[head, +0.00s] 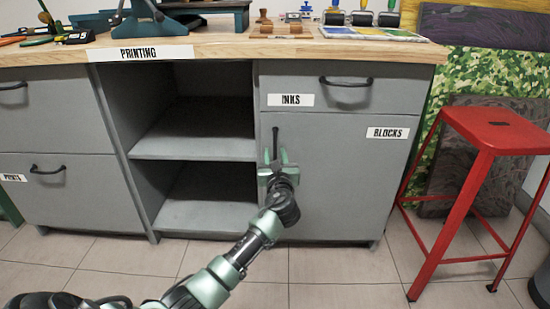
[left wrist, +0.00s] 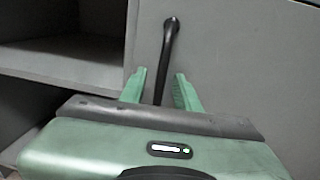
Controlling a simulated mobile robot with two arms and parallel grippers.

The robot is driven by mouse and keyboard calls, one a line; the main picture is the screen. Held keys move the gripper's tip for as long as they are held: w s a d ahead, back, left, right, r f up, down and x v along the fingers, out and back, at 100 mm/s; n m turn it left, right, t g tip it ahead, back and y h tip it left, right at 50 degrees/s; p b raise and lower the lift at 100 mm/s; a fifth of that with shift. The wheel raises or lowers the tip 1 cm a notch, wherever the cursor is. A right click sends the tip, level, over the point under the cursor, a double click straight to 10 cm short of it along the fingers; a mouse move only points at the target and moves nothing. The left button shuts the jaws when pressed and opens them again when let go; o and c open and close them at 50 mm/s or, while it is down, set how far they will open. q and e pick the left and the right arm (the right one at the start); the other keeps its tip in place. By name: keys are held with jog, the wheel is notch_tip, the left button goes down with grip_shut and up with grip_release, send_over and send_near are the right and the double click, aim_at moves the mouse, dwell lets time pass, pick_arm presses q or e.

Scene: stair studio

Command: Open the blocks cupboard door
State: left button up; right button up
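The blocks cupboard door (head: 345,185) is a grey panel below the inks drawer, with a white BLOCKS label (head: 388,133) at its upper right. It looks shut. Its black vertical handle (head: 275,143) is near the left edge, and it also shows in the left wrist view (left wrist: 170,45). My left gripper (head: 275,158) is at the handle's lower part. In the left wrist view its two green fingers (left wrist: 159,90) stand apart, one on each side of the handle, with gaps visible. The handle's lower end is hidden by the gripper. My right gripper is not in view.
A red stool (head: 490,135) stands right of the cupboard. Open shelves (head: 195,146) are left of the door. The inks drawer (head: 345,88) is above it, under the wooden worktop (head: 230,45). The tiled floor (head: 340,265) before the door is clear apart from my arm.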

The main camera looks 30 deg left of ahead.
pick_arm(q)
grip_shut()
dwell(1.4)
